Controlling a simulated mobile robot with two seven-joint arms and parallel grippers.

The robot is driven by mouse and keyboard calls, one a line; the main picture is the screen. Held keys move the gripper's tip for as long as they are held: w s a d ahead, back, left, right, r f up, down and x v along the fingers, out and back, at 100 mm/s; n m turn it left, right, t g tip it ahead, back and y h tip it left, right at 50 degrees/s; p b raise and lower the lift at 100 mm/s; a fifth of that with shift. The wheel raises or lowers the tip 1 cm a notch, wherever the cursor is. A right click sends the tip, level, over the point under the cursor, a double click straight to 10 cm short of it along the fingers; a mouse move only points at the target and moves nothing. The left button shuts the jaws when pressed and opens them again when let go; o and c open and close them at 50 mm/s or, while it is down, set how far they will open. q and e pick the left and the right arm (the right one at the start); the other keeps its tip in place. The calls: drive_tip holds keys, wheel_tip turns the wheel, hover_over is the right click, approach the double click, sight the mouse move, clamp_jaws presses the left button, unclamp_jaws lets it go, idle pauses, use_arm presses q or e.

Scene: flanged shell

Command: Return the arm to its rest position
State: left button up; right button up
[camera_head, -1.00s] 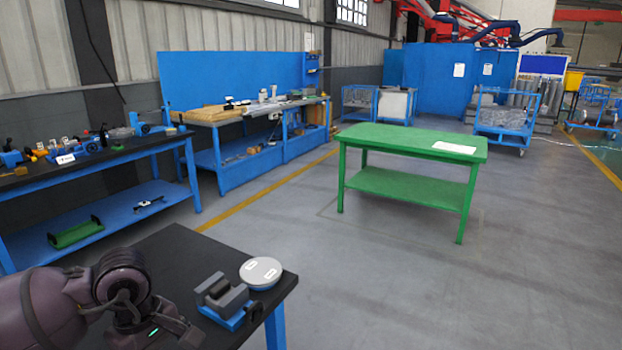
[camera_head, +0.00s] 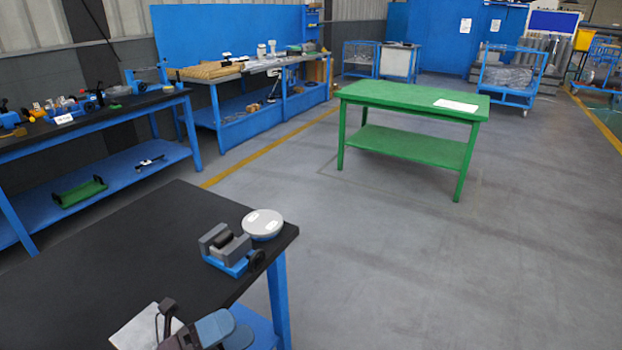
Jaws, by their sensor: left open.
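Only a small dark part of my left gripper (camera_head: 172,326) shows, at the bottom edge of the head view, over the near black table (camera_head: 110,250). It is open, with nothing seen between its fingers. The bottom edge cuts off most of it. A grey and blue clamp-like fixture (camera_head: 228,250) stands on the table's right part, apart from the gripper. A round pale disc (camera_head: 262,224) sits just behind it, near the table's corner. My right gripper is not in view.
The table's left and middle are clear. A green table (camera_head: 410,102) stands beyond open floor. A blue bench (camera_head: 95,120) with several parts is at left.

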use_arm(q)
drive_tip(key=s+a+f+n+t+y, duration=0.25)
drive_tip(key=a+f+n+y, duration=0.45)
drive_tip(key=n, duration=0.6)
drive_tip(key=s+a+f+n+t+y, duration=0.25)
drive_tip(key=a+f+n+y, duration=0.35)
drive_tip(key=f+n+y, duration=0.6)
drive_tip(key=s+a+f+n+g, duration=0.2)
drive_tip(key=s+f+n+g, duration=0.1)
drive_tip(key=s+n, duration=0.4)
drive_tip(key=shift+s+f+n+g, duration=0.15)
drive_tip(key=shift+f+n+g, duration=0.25)
drive_tip(key=shift+f, duration=0.25)
